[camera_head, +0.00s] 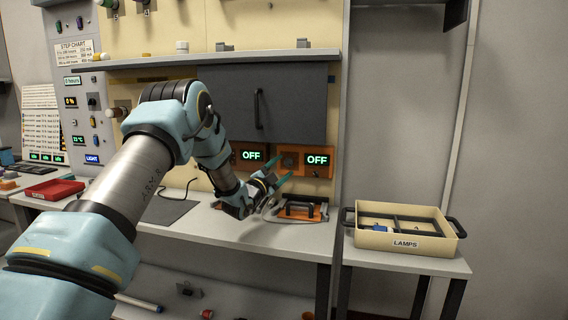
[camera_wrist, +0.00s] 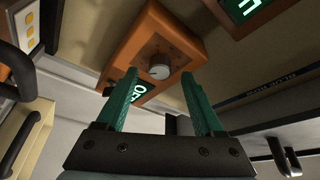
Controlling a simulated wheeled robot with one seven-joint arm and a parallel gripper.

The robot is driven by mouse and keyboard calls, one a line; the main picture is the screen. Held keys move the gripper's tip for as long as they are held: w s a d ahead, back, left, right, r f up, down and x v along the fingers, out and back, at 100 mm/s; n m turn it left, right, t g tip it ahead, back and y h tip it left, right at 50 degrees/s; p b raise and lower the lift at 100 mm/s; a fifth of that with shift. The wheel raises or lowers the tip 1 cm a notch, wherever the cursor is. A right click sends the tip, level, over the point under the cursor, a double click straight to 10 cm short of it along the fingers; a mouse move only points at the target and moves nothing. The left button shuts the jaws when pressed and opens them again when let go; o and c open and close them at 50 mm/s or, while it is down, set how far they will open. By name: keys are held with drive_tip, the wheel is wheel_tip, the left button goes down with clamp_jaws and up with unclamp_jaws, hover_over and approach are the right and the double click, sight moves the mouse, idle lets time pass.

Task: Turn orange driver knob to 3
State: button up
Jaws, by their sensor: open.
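The orange driver (camera_head: 289,160) is a box on the back panel, with a green display reading OFF (camera_head: 317,160). The knob's setting is too small to read. My gripper (camera_head: 282,180) is just in front of and below the box in the head view. In the wrist view, my gripper (camera_wrist: 158,74) has its green fingers spread on either side of the knob, empty, with no clear contact.
A second driver with an OFF display (camera_head: 250,155) is to the left. An orange-and-grey device with a black handle (camera_head: 300,208) lies on the bench below my gripper. A beige LAMPS tray (camera_head: 405,241) stands on the table to the right. A dark cabinet door (camera_head: 290,105) hangs above.

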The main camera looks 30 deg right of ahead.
drive_tip(key=shift+x, duration=0.9)
clamp_jaws()
